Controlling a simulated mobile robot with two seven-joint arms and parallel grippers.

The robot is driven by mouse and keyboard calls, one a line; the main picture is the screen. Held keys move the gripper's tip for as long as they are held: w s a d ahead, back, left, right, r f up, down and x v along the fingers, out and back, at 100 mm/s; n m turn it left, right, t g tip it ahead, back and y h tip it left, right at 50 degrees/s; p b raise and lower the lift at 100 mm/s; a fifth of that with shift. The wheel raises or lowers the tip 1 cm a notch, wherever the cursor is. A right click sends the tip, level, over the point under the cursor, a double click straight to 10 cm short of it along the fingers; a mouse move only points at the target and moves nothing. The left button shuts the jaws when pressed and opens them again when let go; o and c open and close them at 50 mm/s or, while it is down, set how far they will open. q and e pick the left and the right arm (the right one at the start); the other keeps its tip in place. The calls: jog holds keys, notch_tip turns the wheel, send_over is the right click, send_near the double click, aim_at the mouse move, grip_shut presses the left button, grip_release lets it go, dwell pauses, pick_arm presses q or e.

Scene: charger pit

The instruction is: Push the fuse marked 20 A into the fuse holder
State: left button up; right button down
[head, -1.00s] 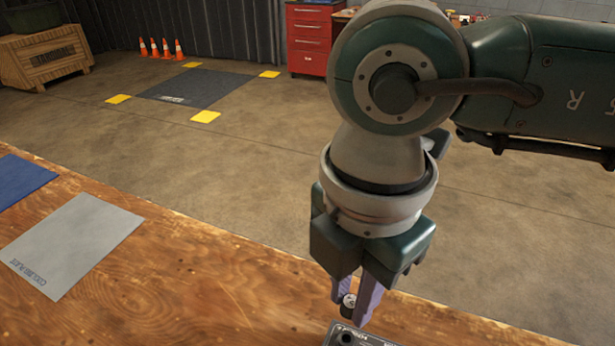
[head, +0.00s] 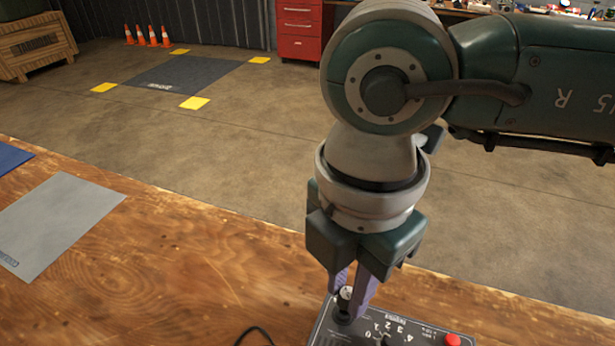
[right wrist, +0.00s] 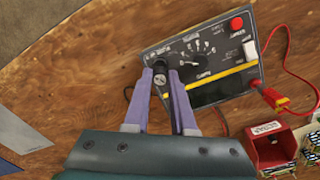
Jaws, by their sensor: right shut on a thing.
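My right gripper (head: 350,290) points down with its purple fingers shut on a small fuse (head: 345,293), whose pale round end shows between them. The fuse also shows between the fingertips in the right wrist view (right wrist: 160,79); its marking is too small to read. The black round fuse holder (head: 341,315) stands on the corner of a dark tester panel (head: 400,328), right below the fuse. In the right wrist view the holder (right wrist: 158,61) lies just beyond the fingertips. I cannot tell whether the fuse touches or has entered it. My left gripper is out of view.
The tester carries a dial (right wrist: 198,58), a red button (right wrist: 237,23) and a red lead with a yellow-banded plug (right wrist: 270,97). A red box (right wrist: 272,145) stands at the lower right. A grey mat (head: 60,222) lies left on the wooden bench (head: 190,265).

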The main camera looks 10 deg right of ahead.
jog(key=shift+f+b, duration=0.3)
jog(key=shift+f, duration=0.2)
dwell(0.5)
jog(key=shift+f, duration=0.25)
dwell(0.6)
jog(key=shift+f, duration=0.15)
dwell(0.8)
jog(key=c, duration=0.7)
grip_release()
jog(key=shift+o, duration=0.2)
jog(key=shift+o, duration=0.2)
jog(key=shift+o, duration=0.8)
